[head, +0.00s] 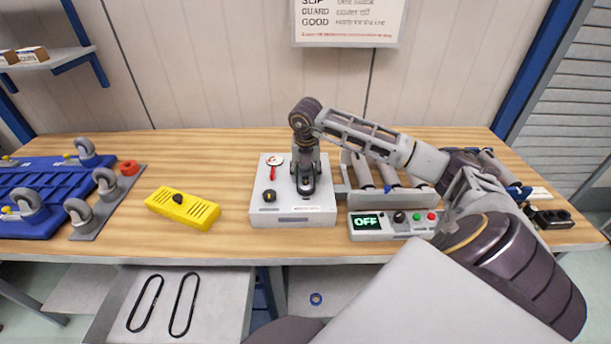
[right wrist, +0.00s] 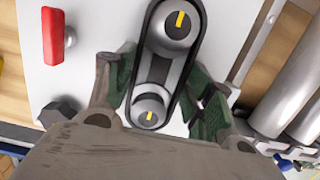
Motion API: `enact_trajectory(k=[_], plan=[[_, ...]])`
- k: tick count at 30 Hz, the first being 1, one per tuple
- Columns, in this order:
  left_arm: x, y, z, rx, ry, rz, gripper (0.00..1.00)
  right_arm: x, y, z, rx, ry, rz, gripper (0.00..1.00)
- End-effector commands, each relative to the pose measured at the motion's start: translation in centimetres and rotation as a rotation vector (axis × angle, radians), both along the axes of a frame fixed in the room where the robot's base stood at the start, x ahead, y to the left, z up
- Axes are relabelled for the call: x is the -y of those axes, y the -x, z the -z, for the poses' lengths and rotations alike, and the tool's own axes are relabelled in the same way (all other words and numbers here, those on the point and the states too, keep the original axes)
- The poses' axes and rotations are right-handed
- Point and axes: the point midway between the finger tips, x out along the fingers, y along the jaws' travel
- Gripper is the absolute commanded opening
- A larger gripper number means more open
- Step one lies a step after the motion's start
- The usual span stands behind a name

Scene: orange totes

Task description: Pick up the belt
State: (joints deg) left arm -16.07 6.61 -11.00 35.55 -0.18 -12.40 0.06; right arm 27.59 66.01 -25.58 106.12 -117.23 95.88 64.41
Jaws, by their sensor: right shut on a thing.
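A black belt (right wrist: 199,58) runs as a loop around two grey pulleys with yellow marks, the upper pulley (right wrist: 172,26) and the lower pulley (right wrist: 149,112), on a white machine box (head: 265,214). My right gripper (right wrist: 164,88) points down over the box, its green-padded fingers on either side of the belt near the lower pulley. It is shut on the belt, which is still around both pulleys. In the head view the right gripper (head: 307,187) hides much of the belt. Two more black belts, a left one (head: 131,318) and a right one (head: 173,322), lie below the bench. My left gripper is out of view.
The box carries a red handle (right wrist: 53,36) and a dark knob (right wrist: 60,112). A control panel (head: 392,224) reading OFF and metal rollers (head: 362,172) stand to its right. A yellow case (head: 183,208) and blue caster platform (head: 50,178) lie left. Bare wood separates case and box.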

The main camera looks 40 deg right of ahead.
Motion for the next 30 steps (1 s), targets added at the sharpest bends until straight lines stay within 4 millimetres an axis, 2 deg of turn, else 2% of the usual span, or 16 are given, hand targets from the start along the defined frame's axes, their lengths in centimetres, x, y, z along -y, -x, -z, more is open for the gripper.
enact_trajectory(k=[8,20,30], plan=[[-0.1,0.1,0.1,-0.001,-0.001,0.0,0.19,0.0,-0.1,-1.3,0.003,0.0,0.001,0.31],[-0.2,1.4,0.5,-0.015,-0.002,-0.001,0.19,0.0,-0.1,-6.1,0.004,0.0,0.0,0.31],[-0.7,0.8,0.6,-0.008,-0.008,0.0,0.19,0.0,-0.1,-9.4,0.001,0.0,0.0,0.31]])
